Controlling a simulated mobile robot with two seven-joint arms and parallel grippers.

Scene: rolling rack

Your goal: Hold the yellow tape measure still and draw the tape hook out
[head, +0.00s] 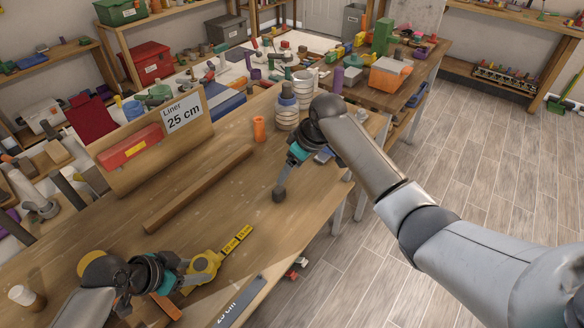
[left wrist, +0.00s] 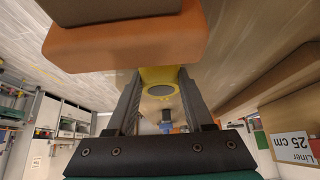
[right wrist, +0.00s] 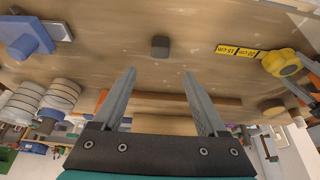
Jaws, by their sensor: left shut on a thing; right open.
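The yellow tape measure (head: 205,263) sits on the wooden table near its front edge. My left gripper (head: 187,272) is shut on it; the left wrist view shows its yellow body (left wrist: 160,78) between the fingers. Yellow strips (head: 237,239) marked in centimetres run from the case toward the back right; they also show in the right wrist view (right wrist: 240,51). I cannot make out the hook. My right gripper (right wrist: 160,82) is open and empty over the table, to the right of the strips. A small dark block (right wrist: 160,47) lies beyond its fingertips.
A long wooden bar (head: 200,188) lies behind the tape measure. A sign reading "Liner 25 cm" (head: 184,112) stands farther back. A grey labelled strip (head: 240,302) is at the front edge.

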